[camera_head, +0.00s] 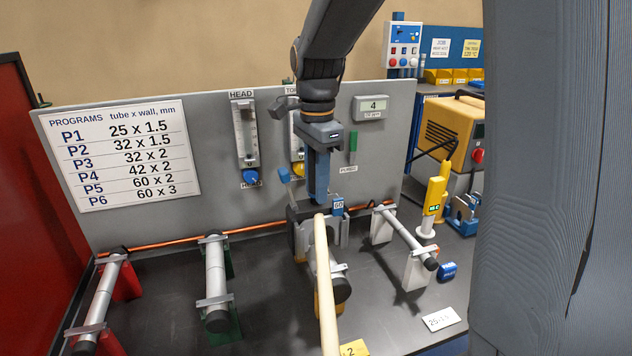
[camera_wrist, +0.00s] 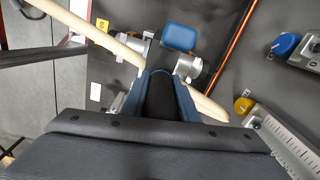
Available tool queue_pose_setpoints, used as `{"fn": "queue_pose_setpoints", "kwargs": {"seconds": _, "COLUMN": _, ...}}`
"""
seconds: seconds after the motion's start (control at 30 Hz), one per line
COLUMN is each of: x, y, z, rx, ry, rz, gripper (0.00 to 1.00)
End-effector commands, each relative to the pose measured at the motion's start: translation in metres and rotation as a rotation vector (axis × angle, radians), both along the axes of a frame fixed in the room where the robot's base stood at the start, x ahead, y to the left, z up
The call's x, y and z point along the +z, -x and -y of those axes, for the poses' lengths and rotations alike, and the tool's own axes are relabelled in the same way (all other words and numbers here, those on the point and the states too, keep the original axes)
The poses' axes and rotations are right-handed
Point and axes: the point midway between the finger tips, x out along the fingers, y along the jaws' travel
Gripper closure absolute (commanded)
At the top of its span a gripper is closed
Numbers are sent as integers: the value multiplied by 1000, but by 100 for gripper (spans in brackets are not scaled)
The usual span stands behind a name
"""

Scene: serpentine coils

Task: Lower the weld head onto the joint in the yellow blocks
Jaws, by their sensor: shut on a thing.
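My gripper (camera_head: 319,190) points down, shut on the top of the dark grey weld head (camera_head: 298,222), which carries a small blue tag. In the wrist view my fingers (camera_wrist: 160,85) hide most of the head. A blue tab (camera_wrist: 180,37) shows beside them. A cream hose (camera_head: 325,280) runs from the head toward the camera. The head is at the tube (camera_head: 338,288) in the yellow blocks (camera_head: 317,303), at its far part. Silver tube or clamp parts show on both sides of my fingers in the wrist view. The joint is hidden, and I cannot tell whether the head touches the tube.
Tubes stand in red blocks (camera_head: 128,280), green blocks (camera_head: 236,330) and white blocks (camera_head: 416,268). A copper pipe (camera_head: 180,241) runs along the back panel (camera_head: 225,180). A yellow handheld device (camera_head: 434,195) and a blue block (camera_head: 447,271) are at right.

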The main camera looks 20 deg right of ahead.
Motion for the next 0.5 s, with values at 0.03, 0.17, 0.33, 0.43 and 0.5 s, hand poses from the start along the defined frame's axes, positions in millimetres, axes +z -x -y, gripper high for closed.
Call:
{"fn": "queue_pose_setpoints", "kwargs": {"seconds": 0.03, "x": 0, "y": -1, "z": 0, "rx": 0, "ry": 0, "rz": 3, "gripper": 100}}
{"fn": "queue_pose_setpoints", "kwargs": {"seconds": 0.17, "x": -4, "y": -1, "z": 0, "rx": 0, "ry": 0, "rz": 3, "gripper": 100}}
{"fn": "queue_pose_setpoints", "kwargs": {"seconds": 0.33, "x": -9, "y": -1, "z": 0, "rx": 0, "ry": 0, "rz": 2, "gripper": 100}}
{"fn": "queue_pose_setpoints", "kwargs": {"seconds": 0.43, "x": -12, "y": -1, "z": 0, "rx": 0, "ry": 0, "rz": 2, "gripper": 100}}
{"fn": "queue_pose_setpoints", "kwargs": {"seconds": 0.5, "x": -14, "y": -1, "z": 0, "rx": 0, "ry": 0, "rz": 2, "gripper": 100}}
